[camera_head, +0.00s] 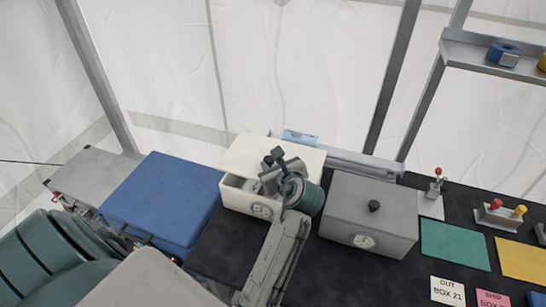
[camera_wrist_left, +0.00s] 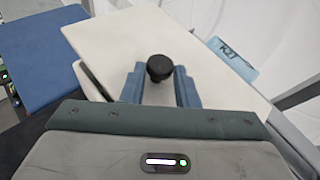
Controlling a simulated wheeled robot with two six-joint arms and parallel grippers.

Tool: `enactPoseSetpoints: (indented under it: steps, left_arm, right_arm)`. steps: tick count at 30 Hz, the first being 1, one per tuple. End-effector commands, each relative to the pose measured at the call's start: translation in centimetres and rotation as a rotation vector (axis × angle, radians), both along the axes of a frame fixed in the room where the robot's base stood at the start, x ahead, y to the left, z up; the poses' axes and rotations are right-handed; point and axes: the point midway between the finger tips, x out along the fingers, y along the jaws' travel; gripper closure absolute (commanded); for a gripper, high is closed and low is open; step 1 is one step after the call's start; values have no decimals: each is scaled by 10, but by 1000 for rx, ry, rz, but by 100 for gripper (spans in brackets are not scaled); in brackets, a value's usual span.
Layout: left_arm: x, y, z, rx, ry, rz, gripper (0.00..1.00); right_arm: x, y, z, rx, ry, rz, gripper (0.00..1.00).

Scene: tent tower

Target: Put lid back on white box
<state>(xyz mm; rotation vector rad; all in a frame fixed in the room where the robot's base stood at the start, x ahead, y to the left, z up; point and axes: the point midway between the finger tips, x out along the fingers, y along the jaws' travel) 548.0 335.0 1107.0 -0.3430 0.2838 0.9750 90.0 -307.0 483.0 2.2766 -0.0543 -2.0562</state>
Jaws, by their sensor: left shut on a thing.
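The white box (camera_head: 247,205) stands on the dark table, with a round dial on its front. Its white lid (camera_head: 252,151) is over the top, and a dark gap shows between lid and box at the front left. The lid also fills the middle of the left wrist view (camera_wrist_left: 120,42). My left gripper (camera_head: 269,165) is shut on the lid's black knob (camera_wrist_left: 160,68), its blue-grey fingers on either side. The gripper and forearm hide the lid's front right part, so I cannot tell how it sits there. My right gripper is not in view.
A grey box (camera_head: 367,235) with a black knob stands close on the right. A blue case (camera_head: 162,200) is on the left. A light-blue label (camera_head: 299,137) shows behind the lid. Green (camera_head: 455,244) and yellow (camera_head: 523,259) mats lie farther right.

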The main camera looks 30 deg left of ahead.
Motion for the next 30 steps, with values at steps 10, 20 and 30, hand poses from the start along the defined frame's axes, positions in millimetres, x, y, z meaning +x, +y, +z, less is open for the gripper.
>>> enactPoseSetpoints:
  steps: [10, 20, 30]
  left_arm:
    - [-1, -1, 0, 0, -1, -5, 100]
    - [-1, -1, 5, 2, 5, -3, 100]
    - [-1, -1, -30, 3, 7, -3, 100]
  right_arm:
    - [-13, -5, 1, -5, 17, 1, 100]
    - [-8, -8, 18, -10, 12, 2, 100]
    - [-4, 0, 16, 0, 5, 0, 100]
